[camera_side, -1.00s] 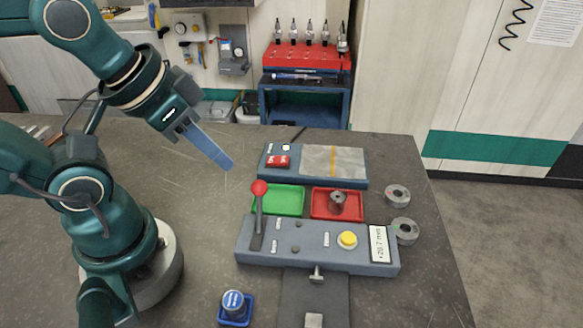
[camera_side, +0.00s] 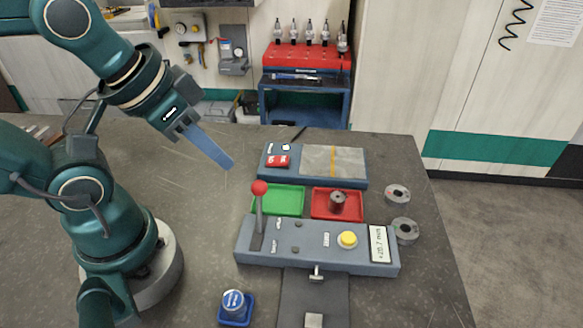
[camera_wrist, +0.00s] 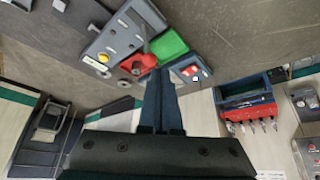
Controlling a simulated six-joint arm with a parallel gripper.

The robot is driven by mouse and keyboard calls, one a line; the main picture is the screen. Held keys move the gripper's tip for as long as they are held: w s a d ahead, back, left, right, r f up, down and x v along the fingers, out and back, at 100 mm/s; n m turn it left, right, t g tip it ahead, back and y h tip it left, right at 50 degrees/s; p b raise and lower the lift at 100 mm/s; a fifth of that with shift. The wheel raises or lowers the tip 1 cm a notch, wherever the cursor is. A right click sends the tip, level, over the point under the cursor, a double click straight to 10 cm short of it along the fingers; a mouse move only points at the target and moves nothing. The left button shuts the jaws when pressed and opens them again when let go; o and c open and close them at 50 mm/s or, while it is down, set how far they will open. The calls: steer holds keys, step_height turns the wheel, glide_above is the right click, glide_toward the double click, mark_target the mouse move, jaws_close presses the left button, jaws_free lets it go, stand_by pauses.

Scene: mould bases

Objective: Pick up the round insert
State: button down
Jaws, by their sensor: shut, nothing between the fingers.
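A round dark-grey metal insert with a hole in its top (camera_side: 338,201) stands in the red tray (camera_side: 318,211) in the side view. In the wrist view the red tray (camera_wrist: 128,65) shows just beyond my fingertips, with the insert partly visible in it. My gripper (camera_side: 230,166) is shut and empty, tilted down to the right. It hangs above the table to the left of the trays, apart from the insert. In the wrist view my gripper's fingers (camera_wrist: 158,75) are together and hide part of the bench behind them.
A green tray (camera_side: 279,201) sits left of the red one. In front is a grey-blue control box (camera_side: 300,252) with an upright red-knobbed lever (camera_side: 259,188). Another box (camera_side: 265,171) lies behind. Two grey rings (camera_side: 397,194) are at right.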

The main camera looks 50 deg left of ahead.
stand_by(0.4)
steer(key=shift+c, duration=2.2)
jaws_free()
